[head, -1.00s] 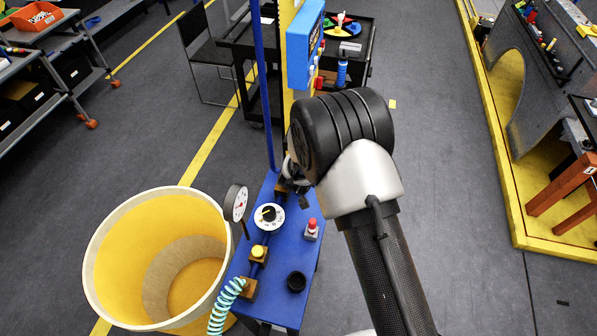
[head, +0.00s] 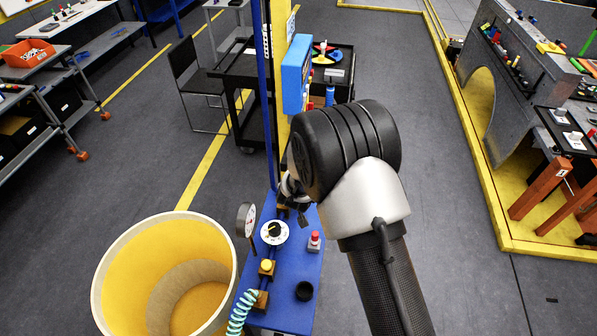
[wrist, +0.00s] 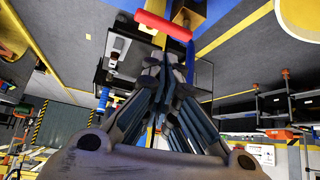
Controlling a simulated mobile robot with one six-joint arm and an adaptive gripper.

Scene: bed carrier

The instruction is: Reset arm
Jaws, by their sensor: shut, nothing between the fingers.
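My arm rises from the lower right of the head view and bends at a black joint over the blue panel. My gripper fills the middle of the wrist view (wrist: 166,75); its fingers are together with nothing between them. In the head view the arm mostly hides the gripper, and only a small part shows left of the black joint. A red bar (wrist: 164,25) shows just beyond the fingertips in the wrist view; I cannot tell whether they touch it.
The blue panel (head: 285,275) carries a dial, gauge, buttons and coiled hose. A yellow bin (head: 125,265) stands left of it. Behind are a blue box (head: 296,75) on a yellow post, a black cart (head: 240,85) and a chair (head: 190,75).

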